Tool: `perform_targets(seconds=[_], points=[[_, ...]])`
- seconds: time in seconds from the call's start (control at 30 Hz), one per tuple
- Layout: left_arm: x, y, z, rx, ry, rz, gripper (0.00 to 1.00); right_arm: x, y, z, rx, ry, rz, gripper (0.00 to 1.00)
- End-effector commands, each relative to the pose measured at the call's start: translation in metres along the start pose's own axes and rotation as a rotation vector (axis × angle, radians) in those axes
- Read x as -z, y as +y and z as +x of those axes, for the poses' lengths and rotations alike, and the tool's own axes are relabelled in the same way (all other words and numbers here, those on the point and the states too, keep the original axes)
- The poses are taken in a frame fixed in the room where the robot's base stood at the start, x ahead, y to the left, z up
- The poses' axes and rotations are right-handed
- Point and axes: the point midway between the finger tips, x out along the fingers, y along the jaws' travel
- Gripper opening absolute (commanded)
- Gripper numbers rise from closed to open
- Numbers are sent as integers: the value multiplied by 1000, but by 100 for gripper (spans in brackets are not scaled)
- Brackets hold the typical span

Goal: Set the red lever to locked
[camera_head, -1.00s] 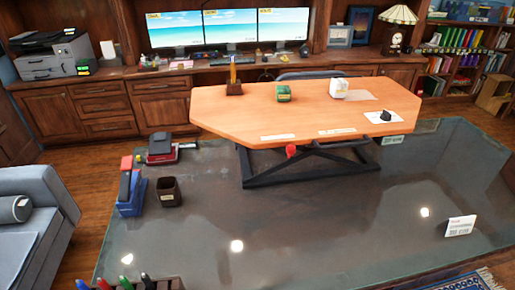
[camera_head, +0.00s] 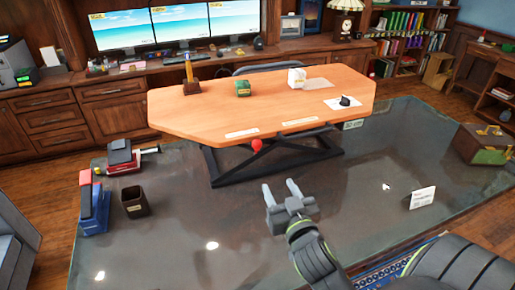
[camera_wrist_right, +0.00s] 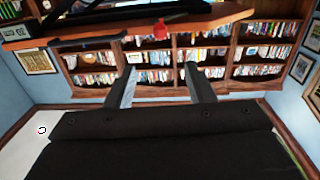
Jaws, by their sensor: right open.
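The red lever (camera_head: 257,145) shows as a small red knob under the front edge of the orange-topped desk (camera_head: 180,112). It also shows in the right wrist view (camera_wrist_right: 160,30), hanging below the tabletop, beyond my fingers. Its locked or unlocked setting is too small to read. My right gripper (camera_head: 280,186) is open and empty, in front of the desk and apart from the lever, with its fingers pointing toward the desk. Its two fingers (camera_wrist_right: 159,75) are spread in the wrist view, with nothing between them. My left gripper is not in view.
A black crossed frame (camera_head: 280,163) supports the desk. A dark bin (camera_head: 134,202) and a blue-and-red device (camera_head: 93,205) stand at left. A white sign (camera_head: 422,198) stands at right on the glossy dark surface (camera_head: 190,265). The surface between gripper and desk looks clear.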

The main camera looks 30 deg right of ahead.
Motion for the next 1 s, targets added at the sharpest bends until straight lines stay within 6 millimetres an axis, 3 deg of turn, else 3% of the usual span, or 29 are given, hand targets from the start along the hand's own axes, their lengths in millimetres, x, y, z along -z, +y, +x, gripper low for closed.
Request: perform_targets(seconds=[0.17,0.7,1.0], points=[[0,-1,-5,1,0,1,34,5,-1,16,5,12,0,49],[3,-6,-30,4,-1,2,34,6,-1,119,3,9,-2,49],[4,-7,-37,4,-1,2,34,5,-1,161,2,8,0,49]])
